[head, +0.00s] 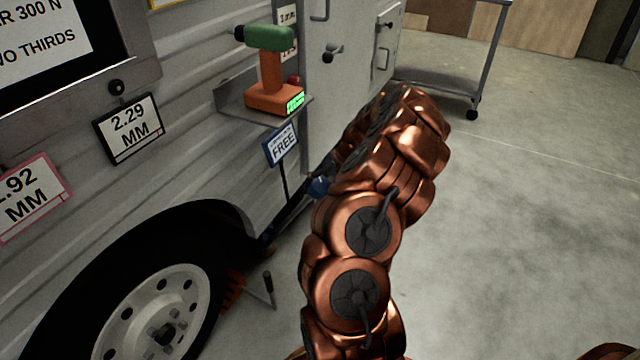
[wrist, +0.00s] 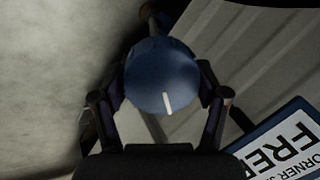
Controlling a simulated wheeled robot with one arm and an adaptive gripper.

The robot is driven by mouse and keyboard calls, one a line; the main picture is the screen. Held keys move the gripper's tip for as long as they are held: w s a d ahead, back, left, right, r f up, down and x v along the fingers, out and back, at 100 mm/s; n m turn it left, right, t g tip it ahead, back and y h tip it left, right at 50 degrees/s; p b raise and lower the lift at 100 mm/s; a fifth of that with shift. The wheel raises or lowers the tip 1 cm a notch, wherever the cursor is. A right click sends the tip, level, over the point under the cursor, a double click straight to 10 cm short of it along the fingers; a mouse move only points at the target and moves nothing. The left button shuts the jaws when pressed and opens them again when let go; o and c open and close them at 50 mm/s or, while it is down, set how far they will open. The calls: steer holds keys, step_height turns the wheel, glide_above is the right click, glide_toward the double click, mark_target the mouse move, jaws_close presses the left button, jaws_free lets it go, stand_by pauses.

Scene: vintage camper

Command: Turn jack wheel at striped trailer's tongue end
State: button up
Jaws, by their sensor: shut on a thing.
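A round dark-blue wheel (wrist: 160,70) with a white line near its lower edge is between my fingers in the wrist view; it looks like the jack wheel. My gripper (wrist: 160,84) is shut on it, one finger at each side. In the head view a small blue part of the wheel (head: 318,186) shows low beside the striped trailer (head: 215,150), beyond the tyre. My copper arm hides most of the gripper there. The white line points down and slightly right in the wrist view.
A sign reading FREE (head: 282,146) stands on a thin post close by; it also shows in the wrist view (wrist: 285,150). A green and orange drill (head: 270,70) sits on a trailer shelf. A wheeled cart (head: 450,80) stands behind. The floor at right is clear.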

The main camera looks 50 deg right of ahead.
steer(key=o, duration=1.2)
steer(key=shift+c, duration=0.2)
steer(key=shift+r, duration=0.1)
steer(key=v, duration=1.2)
